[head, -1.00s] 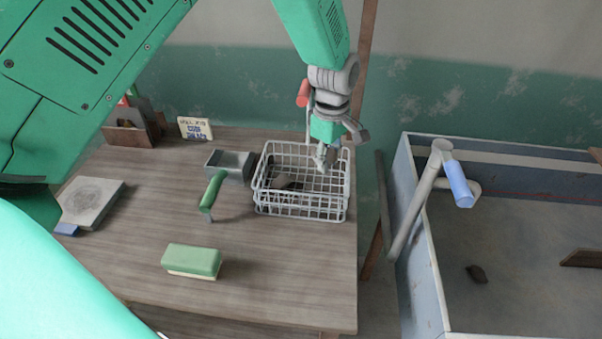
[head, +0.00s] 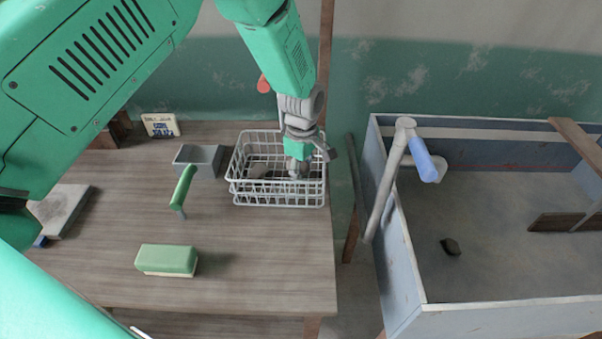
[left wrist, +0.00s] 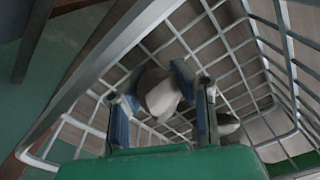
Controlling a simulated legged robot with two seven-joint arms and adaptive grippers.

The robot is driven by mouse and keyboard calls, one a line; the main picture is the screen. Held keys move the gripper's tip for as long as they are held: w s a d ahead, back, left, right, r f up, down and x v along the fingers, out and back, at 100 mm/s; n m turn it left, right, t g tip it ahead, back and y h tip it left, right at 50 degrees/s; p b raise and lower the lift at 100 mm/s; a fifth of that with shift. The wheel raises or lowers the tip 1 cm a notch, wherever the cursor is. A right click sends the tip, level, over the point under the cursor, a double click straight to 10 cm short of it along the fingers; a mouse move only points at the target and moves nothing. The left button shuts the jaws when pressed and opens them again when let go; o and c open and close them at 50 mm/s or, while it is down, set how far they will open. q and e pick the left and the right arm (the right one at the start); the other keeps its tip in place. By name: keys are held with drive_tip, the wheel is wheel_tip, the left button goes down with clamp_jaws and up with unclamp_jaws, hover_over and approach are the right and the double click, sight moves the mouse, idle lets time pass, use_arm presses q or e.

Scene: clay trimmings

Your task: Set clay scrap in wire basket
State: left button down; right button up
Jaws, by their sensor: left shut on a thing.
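The wire basket (head: 278,198) stands on the wooden table near its right edge. My left gripper (head: 298,172) reaches down into its right part from above. In the left wrist view, the gripper (left wrist: 162,92) is shut on a pale grey clay scrap (left wrist: 160,98), with wire mesh close behind it. Another grey lump (left wrist: 228,124) lies in the basket beside the right finger; a dark piece (head: 258,170) shows in the basket's left part in the head view. Whether the held scrap touches the basket floor is not clear. My right gripper is not in view.
Right of the table stands a walled tub (head: 520,270) with a dark lump (head: 451,246) and a bent pipe (head: 388,185).

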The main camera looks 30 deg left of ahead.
sight(308, 170)
use_arm(q)
drive_tip(key=c, duration=1.6)
unclamp_jaws()
drive_tip(key=shift+s+d+f, duration=0.1)
drive_tip(key=shift+d+f, duration=0.15)
drive_tip(key=shift+d, duration=0.25)
drive_tip(key=shift+d+f, duration=0.25)
drive_tip(key=shift+d, duration=0.45)
drive_tip(key=shift+a+r, duration=0.1)
drive_tip(key=shift+a, duration=0.9)
drive_tip(key=r, duration=0.7)
drive_tip(key=d+r, duration=0.1)
drive_tip(key=r, duration=0.3)
drive_tip(key=shift+d, duration=0.1)
drive_tip(key=shift+r, duration=0.3)
drive_tip(key=shift+a+r, duration=0.25)
drive_tip(key=shift+a, duration=0.2)
use_arm(e)
drive_tip(key=shift+w+d, duration=0.2)
drive_tip(key=shift+d, duration=0.15)
use_arm(q)
drive_tip(key=shift+d, duration=0.35)
use_arm(e)
drive_tip(key=shift+d+f, duration=0.1)
drive_tip(key=shift+d, duration=0.2)
